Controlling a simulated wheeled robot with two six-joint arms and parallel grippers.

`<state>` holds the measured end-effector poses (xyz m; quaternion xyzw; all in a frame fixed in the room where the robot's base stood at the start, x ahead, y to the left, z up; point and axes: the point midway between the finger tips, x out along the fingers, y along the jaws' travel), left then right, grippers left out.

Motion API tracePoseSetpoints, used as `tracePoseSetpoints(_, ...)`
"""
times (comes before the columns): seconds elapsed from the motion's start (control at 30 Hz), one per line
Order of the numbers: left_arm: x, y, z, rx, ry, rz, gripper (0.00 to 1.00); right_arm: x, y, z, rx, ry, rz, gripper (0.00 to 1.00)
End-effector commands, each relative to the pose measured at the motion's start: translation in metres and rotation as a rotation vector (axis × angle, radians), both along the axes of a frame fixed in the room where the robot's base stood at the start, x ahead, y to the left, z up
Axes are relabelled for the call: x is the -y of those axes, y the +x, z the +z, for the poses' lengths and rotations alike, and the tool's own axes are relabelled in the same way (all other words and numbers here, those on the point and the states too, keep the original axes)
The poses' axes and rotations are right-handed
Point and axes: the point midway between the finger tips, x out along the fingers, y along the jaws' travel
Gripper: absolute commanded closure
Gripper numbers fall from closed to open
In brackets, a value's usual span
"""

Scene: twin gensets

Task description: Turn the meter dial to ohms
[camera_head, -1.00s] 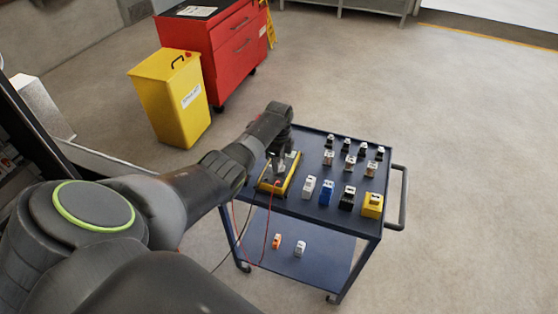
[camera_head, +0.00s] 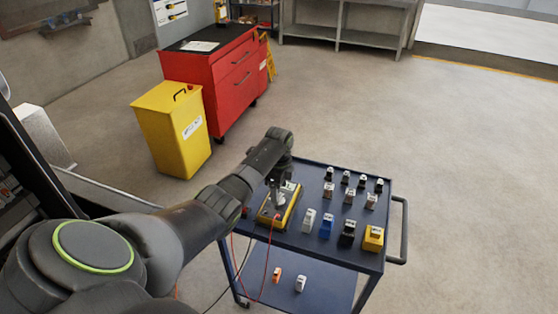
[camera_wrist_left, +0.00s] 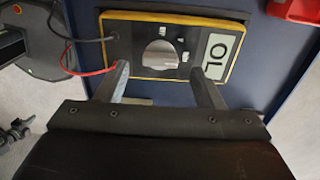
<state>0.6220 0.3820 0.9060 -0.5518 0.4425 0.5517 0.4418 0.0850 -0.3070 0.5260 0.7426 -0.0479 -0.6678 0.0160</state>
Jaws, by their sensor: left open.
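The yellow-edged meter (camera_head: 280,205) lies on the left part of the blue cart's top. My left gripper (camera_head: 277,192) is over the meter. In the left wrist view its two fingers (camera_wrist_left: 160,80) are apart, on either side of the dial and a little short of it, with nothing between them. My right gripper is not in view.
The blue cart (camera_head: 318,245) carries several small blocks, including a yellow one (camera_head: 373,238). A red and a black lead (camera_wrist_left: 92,72) run from the meter. A yellow bin (camera_head: 170,130) and red cabinet (camera_head: 232,85) stand behind; open floor lies right.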

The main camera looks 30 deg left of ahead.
Motion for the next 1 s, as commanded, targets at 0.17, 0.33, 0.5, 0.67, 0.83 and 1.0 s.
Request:
tracePoseSetpoints(0.17,-0.001,0.001,0.038,0.005,0.003,0.000,0.38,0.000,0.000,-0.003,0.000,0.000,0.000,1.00)
tracePoseSetpoints(0.33,-0.001,0.002,0.079,0.006,0.003,0.000,0.38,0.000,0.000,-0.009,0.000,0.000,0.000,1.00)
tracePoseSetpoints(0.5,-0.001,0.001,0.114,0.005,0.003,0.000,0.38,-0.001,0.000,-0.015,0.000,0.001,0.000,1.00)
tracePoseSetpoints(0.67,-0.001,0.001,0.136,0.003,0.002,0.001,0.38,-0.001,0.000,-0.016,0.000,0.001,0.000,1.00)
tracePoseSetpoints(0.83,0.000,0.000,0.144,0.001,0.001,0.001,0.38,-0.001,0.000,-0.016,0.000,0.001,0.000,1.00)
tracePoseSetpoints(1.0,0.000,0.000,0.145,0.001,0.001,0.001,0.38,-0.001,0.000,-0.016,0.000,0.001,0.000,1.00)
